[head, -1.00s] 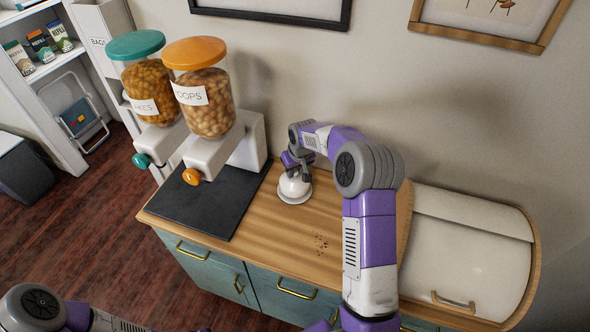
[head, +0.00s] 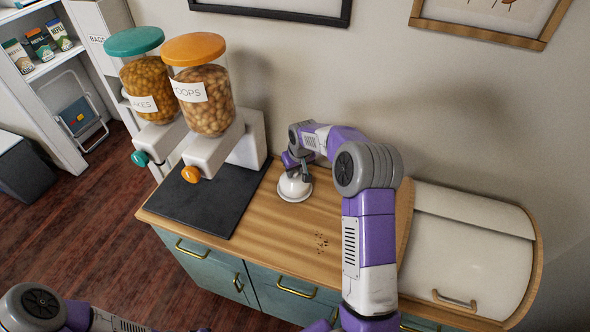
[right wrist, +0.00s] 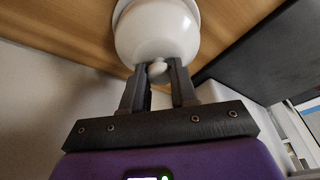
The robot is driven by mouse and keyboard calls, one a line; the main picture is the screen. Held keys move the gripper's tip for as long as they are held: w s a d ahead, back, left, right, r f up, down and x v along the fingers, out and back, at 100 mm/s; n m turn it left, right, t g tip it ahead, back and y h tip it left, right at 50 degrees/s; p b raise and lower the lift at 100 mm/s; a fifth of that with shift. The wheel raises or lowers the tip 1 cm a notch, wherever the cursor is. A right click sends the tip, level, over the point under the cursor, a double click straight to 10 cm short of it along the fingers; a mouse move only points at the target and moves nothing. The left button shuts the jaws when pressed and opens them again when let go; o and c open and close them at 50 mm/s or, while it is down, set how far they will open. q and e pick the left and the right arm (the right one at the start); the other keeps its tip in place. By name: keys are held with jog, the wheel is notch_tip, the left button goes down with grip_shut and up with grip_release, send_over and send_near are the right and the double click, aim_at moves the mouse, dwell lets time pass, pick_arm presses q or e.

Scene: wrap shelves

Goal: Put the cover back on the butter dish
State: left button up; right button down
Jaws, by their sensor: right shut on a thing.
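The white domed butter dish cover (head: 293,188) is at the back of the wooden counter. It sits over the round white dish (head: 298,200), whose rim shows around its lower edge. My right gripper (head: 297,172) is above it. In the right wrist view my right gripper (right wrist: 157,72) is shut on the small round knob of the cover (right wrist: 157,35). The dish rim shows only partly there, and I cannot tell whether the cover rests fully on it. My left gripper is out of view.
A dark mat (head: 207,203) lies left of the dish, below two cereal dispensers (head: 205,105). A cream bread box (head: 470,250) stands at the right. Crumbs (head: 321,243) lie on the otherwise clear wood in front of the dish.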

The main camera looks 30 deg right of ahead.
jog(key=shift+f, duration=0.2)
dwell(0.5)
jog(key=shift+c, duration=1.6)
grip_release()
jog(key=shift+r+p, duration=2.35)
jog(key=shift+r, duration=1.2)
grip_shut()
